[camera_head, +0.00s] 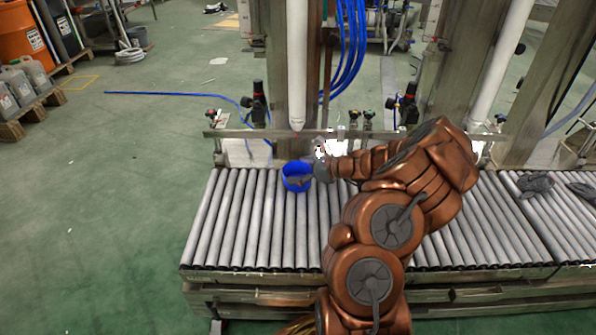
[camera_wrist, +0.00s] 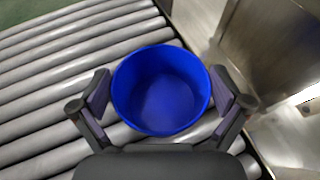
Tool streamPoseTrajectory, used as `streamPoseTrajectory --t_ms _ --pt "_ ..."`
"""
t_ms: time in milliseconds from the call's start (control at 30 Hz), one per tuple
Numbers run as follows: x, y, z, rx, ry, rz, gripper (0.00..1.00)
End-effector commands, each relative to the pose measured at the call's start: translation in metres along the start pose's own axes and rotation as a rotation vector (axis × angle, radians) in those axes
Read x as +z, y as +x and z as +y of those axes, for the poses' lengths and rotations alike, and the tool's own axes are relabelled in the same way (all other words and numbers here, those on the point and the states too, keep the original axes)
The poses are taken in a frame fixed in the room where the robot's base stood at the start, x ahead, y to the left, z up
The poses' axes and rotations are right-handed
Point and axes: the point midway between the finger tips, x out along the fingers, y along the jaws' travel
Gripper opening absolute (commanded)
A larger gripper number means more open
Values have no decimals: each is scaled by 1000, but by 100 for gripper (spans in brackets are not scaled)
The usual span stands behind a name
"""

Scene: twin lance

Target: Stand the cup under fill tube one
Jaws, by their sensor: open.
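A blue cup (camera_head: 296,184) stands upright on the roller conveyor, slightly in front of the lower tip of the left white fill tube (camera_head: 297,70). In the wrist view the cup (camera_wrist: 163,92) shows its empty inside, between the two fingers. My gripper (camera_wrist: 161,93) is open, with one finger on each side of the cup. The left finger is close to the wall and the right one is near it; I cannot tell whether either touches. In the head view my gripper (camera_head: 318,170) is beside the cup's right side. No label on the tube is readable.
A second white tube (camera_head: 503,62) hangs at the right. The roller conveyor (camera_head: 225,225) is clear left of the cup. A metal rail (camera_head: 235,132) and steel posts stand behind it. Grey gloves (camera_head: 536,184) lie on the rollers at the far right.

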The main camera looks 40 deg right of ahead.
Motion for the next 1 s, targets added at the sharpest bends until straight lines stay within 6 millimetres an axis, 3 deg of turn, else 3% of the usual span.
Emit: streamPoseTrajectory --t_ms 167,600,800,1000 --pt "4 -20 -1 -3 1 0 100" --pt "3 -100 -1 -4 0 1 100" --pt "2 -117 0 0 0 -1 100" --pt "2 -120 1 5 -5 0 100"
